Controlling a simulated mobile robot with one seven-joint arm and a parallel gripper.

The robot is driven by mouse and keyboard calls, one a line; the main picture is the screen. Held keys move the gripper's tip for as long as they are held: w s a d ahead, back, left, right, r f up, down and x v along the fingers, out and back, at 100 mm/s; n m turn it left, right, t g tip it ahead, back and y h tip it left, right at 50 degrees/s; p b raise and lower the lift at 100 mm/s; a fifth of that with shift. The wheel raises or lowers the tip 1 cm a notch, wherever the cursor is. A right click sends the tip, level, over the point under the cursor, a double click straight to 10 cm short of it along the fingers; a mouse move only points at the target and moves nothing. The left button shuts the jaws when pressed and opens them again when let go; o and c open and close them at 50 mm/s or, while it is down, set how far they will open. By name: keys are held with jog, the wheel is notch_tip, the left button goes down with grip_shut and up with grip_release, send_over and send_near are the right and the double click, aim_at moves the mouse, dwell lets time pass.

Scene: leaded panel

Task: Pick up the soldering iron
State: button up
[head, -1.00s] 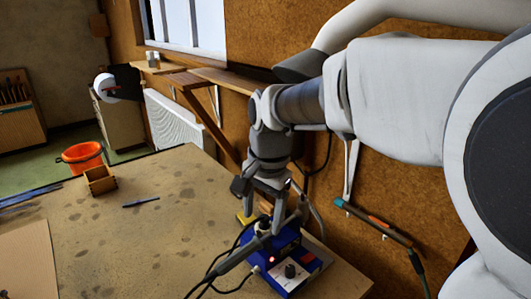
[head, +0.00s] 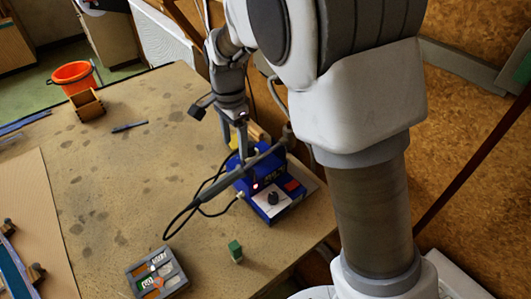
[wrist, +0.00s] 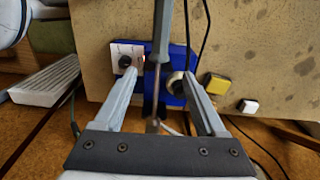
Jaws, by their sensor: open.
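The soldering iron (head: 222,186) is a grey rod with a dark cable looping off its lower left end. It lies tilted across a blue soldering station (head: 270,208) with a white front panel and dark knob. My gripper (head: 241,150) is over the station, pointing down at the iron. In the wrist view the iron (wrist: 165,30) runs lengthwise between the two fingers of my gripper (wrist: 160,76). The fingers stand apart with gaps beside the rod. The station (wrist: 180,57) shows behind it. In the head view my gripper partly hides the iron's far part.
A small green block (head: 235,251) and a grey tray with coloured labels (head: 158,276) lie in front of the station. A wooden box (head: 87,104) and a thin dark tool (head: 129,126) are farther back. A yellow block (wrist: 215,84) is near the station. The mid-table is clear.

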aim_at(236, 170)
notch_tip(236, 170, down, 6)
jog(key=shift+f, duration=0.25)
jog(key=shift+s+a+f+p, duration=0.15)
jog(key=shift+f+p, duration=0.25)
jog(key=shift+f, duration=0.95)
jog(key=shift+s+a+f+p, duration=0.1)
jog(key=shift+f+p, duration=0.3)
jog(key=shift+f, duration=0.95)
grip_shut()
jog(key=shift+r, duration=0.1)
